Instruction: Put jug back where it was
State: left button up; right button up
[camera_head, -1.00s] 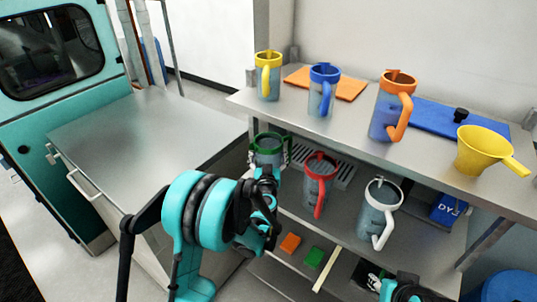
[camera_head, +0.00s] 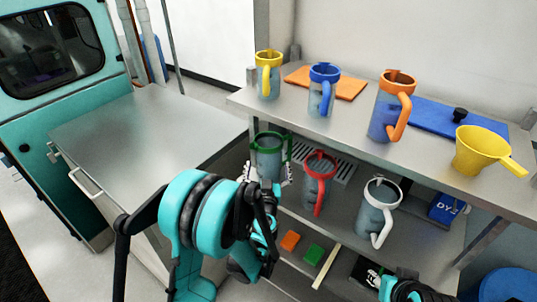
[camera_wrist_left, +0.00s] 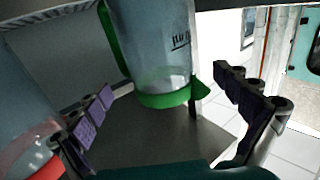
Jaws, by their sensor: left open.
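The jug with the green rim and handle (camera_head: 268,158) stands upright on the middle shelf at its left end. In the left wrist view the left gripper (camera_wrist_left: 170,112) has a visible gap between each finger and the jug. Only part of my right arm shows at the bottom right of the head view.
A red jug (camera_head: 319,182) stands close right of the green one, with a white jug (camera_head: 376,208) beyond. Yellow (camera_head: 268,78), blue (camera_head: 322,92) and orange (camera_head: 388,112) jugs and a yellow funnel (camera_head: 478,152) stand on the top shelf. The left counter (camera_head: 140,130) is clear.

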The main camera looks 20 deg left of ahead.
pick_arm(q)
jog(key=s+d+r+m+g+h+b, duration=0.2)
jog(key=s+d+r+m+h, duration=0.4)
jog(key=s+d+r+h, duration=0.35)
jog(key=s+a+f+n+g+y, duration=0.1)
jog(key=s+a+f+g, duration=0.1)
jog(key=s, duration=0.4)
jog(key=s+a+f+n+g+y, duration=0.1)
jog(key=s+a+f+g+y, duration=0.1)
jog(key=s+f, duration=0.3)
jog(key=s+a+f+n+g+y, duration=0.1)
jog(key=s+a+f+g, duration=0.3)
jog(key=s, duration=0.5)
jog(key=shift+s+a+f+y, duration=0.15)
jog(key=shift+y, duration=0.4)
